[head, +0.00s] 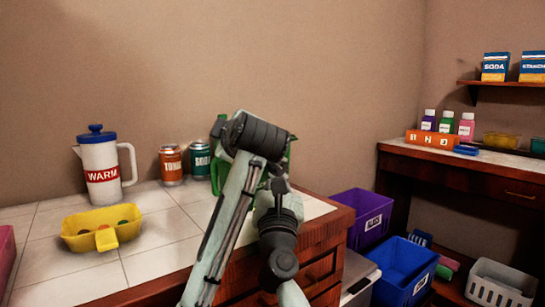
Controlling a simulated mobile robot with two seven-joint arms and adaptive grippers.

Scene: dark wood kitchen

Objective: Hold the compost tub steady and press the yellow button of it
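The compost tub appears to be the green container (217,166) at the right end of the tiled counter. My arm links cross in front of it and cover most of it, so only parts of its green sides and top edge show. The yellow button is hidden from this view. A dark joint of my arm is level with the tub's top. I cannot tell whether any part of me touches the tub. Neither gripper's fingertips can be made out; they are hidden behind my arm links or outside the picture.
A white jug (101,171) with blue lid, a yellow tray (101,229), an orange can (171,165) and a teal can (201,159) stand left of the tub. Purple (367,217) and blue (402,270) bins are right, below the counter edge.

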